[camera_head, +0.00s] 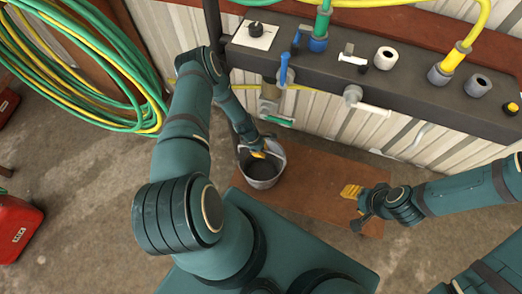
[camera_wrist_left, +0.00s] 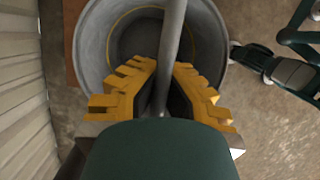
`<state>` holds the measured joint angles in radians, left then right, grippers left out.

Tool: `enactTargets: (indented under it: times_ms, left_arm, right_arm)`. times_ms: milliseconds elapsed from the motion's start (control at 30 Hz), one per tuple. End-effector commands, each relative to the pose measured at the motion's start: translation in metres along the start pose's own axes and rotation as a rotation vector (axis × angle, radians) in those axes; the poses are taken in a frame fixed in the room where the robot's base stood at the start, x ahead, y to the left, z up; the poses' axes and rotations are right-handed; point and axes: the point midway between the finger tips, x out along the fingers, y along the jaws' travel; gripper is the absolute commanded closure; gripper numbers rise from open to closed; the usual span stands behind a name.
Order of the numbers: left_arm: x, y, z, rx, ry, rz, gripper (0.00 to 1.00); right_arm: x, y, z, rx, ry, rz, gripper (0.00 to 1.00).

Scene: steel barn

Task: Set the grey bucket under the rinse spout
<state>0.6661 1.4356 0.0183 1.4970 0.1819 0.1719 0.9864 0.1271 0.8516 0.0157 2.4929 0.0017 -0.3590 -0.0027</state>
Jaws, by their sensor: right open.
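The grey bucket (camera_head: 262,181) is at the left end of a brown board, below and in front of the wall pipework; I cannot tell whether it touches the board. My left gripper (camera_head: 258,154) is over the bucket's opening. In the left wrist view its yellow fingers (camera_wrist_left: 166,70) are closed on both sides of the bucket's handle (camera_wrist_left: 172,35), with the bucket (camera_wrist_left: 90,40) beyond. A tap with a blue lever (camera_head: 283,70) and a white spout (camera_head: 374,108) hang from the dark beam; which is the rinse spout is unclear. My right gripper (camera_head: 353,194) is open and empty above the board.
The brown board (camera_head: 315,185) lies on the concrete floor along the corrugated wall, bare between bucket and right gripper. The dark beam (camera_head: 400,85) carries hoses and fittings above it. Coiled green and yellow hoses (camera_head: 85,75) hang at left. A red can (camera_head: 15,228) stands at far left.

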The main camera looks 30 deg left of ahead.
Motion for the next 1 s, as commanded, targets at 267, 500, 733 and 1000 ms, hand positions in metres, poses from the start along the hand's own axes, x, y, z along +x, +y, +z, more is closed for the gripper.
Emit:
enactTargets:
  times_ms: [267, 500, 733, 1000]
  left_arm:
    - [0.0, 0.001, 0.0, 0.001, 0.0, 0.001, 1.0]
    - [0.001, 0.001, -0.001, 0.001, 0.0, 0.001, 0.66]
    - [0.0, 0.001, 0.0, 0.002, 0.0, 0.001, 0.66]
    - [-0.034, 0.001, 0.001, 0.002, 0.001, 0.002, 0.66]
  right_arm:
    - [-0.001, 0.0, 0.0, 0.001, 0.0, 0.0, 0.53]
    - [-0.001, 0.0, 0.0, 0.0, 0.0, 0.0, 0.53]
    - [-0.001, 0.0, 0.0, 0.0, 0.0, 0.0, 0.53]
    - [-0.011, -0.004, 0.001, 0.001, -0.004, 0.0, 0.53]
